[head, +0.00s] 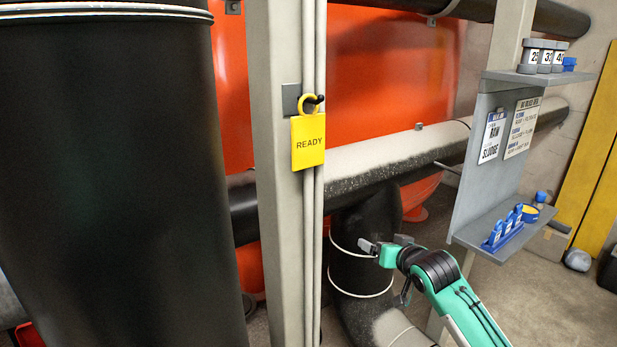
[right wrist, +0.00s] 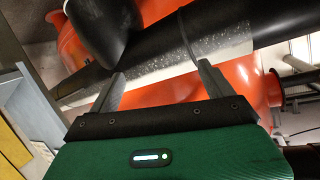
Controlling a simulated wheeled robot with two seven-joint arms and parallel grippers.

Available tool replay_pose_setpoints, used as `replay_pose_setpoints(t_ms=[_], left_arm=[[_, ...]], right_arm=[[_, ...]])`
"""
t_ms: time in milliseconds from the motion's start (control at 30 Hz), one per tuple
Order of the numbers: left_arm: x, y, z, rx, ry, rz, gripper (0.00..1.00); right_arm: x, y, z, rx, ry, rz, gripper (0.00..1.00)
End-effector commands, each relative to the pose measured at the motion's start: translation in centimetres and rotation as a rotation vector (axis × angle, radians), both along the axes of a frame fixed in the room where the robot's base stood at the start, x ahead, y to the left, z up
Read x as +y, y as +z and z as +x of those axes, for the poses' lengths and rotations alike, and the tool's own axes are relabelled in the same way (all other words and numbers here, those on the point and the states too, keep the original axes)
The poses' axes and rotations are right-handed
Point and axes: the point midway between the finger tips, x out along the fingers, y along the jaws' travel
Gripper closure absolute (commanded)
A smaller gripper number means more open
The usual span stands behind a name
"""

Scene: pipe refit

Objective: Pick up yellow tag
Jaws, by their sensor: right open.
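The yellow tag (head: 308,141) reads READY and hangs by its yellow ring (head: 309,104) from a dark peg on a grey plate, fixed to the pale upright post (head: 277,200). My right gripper (head: 372,247) is below and to the right of the tag, in front of a black pipe elbow, apart from the tag. In the right wrist view its two fingers (right wrist: 160,85) are spread with nothing between them; pipes and an orange tank lie beyond. The tag is not visible in the right wrist view. My left gripper is not in view.
A large black cylinder (head: 115,180) fills the left. Thin conduits (head: 313,240) run down the post. At the right, a grey shelf unit (head: 478,165) holds numbered containers (head: 544,57) and blue items (head: 507,226). A pale-coated horizontal pipe (head: 390,153) passes behind the post.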

Motion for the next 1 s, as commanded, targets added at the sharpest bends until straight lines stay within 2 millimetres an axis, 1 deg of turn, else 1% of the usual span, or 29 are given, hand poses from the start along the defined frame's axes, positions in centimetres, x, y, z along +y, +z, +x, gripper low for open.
replay_pose_setpoints(t_ms=[33, 67, 100, 167, 200, 267, 300, 367, 400, 500, 533, 600, 700, 767, 833, 1000], left_arm=[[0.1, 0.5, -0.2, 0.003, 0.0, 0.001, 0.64], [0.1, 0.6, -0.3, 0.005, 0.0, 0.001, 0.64], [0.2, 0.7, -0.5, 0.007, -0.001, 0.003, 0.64], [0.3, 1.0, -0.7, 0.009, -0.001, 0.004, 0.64], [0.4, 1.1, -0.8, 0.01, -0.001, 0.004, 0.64], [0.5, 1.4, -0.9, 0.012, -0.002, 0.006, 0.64], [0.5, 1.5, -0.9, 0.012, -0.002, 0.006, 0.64], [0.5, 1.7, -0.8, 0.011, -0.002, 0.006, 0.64], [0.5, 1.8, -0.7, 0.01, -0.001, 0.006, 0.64], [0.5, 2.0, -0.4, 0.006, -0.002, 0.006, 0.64], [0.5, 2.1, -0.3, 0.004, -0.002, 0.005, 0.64], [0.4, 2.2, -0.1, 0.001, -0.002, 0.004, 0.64], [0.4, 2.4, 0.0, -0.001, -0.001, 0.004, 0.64], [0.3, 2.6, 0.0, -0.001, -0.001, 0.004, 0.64], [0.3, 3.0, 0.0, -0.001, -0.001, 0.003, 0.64], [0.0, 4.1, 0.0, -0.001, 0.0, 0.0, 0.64]], right_arm=[[1.2, 6.5, -1.0, -0.067, 0.034, 0.01, 0.16], [1.9, 9.5, -1.9, -0.095, 0.053, 0.017, 0.16], [2.9, 13.3, -3.3, -0.13, 0.078, 0.024, 0.16], [4.2, 18.5, -5.9, -0.183, 0.118, 0.028, 0.16], [5.0, 21.6, -7.9, -0.216, 0.146, 0.028, 0.16], [6.1, 25.6, -11.1, -0.262, 0.186, 0.022, 0.16], [6.8, 27.8, -13.3, -0.288, 0.21, 0.015, 0.16], [7.6, 30.4, -16.4, -0.324, 0.243, 0.002, 0.16], [8.0, 31.6, -18.4, -0.344, 0.264, -0.009, 0.16], [8.7, 33.7, -22.4, -0.383, 0.301, -0.033, 0.16], [8.9, 34.1, -23.3, -0.392, 0.308, -0.041, 0.16], [9.1, 34.6, -25.0, -0.406, 0.323, -0.053, 0.16], [9.4, 35.0, -26.0, -0.415, 0.333, -0.063, 0.16], [9.7, 35.1, -25.9, -0.417, 0.335, -0.065, 0.16], [10.4, 35.2, -25.0, -0.415, 0.337, -0.064, 0.16], [12.4, 35.2, -22.2, -0.414, 0.336, -0.063, 0.16]])
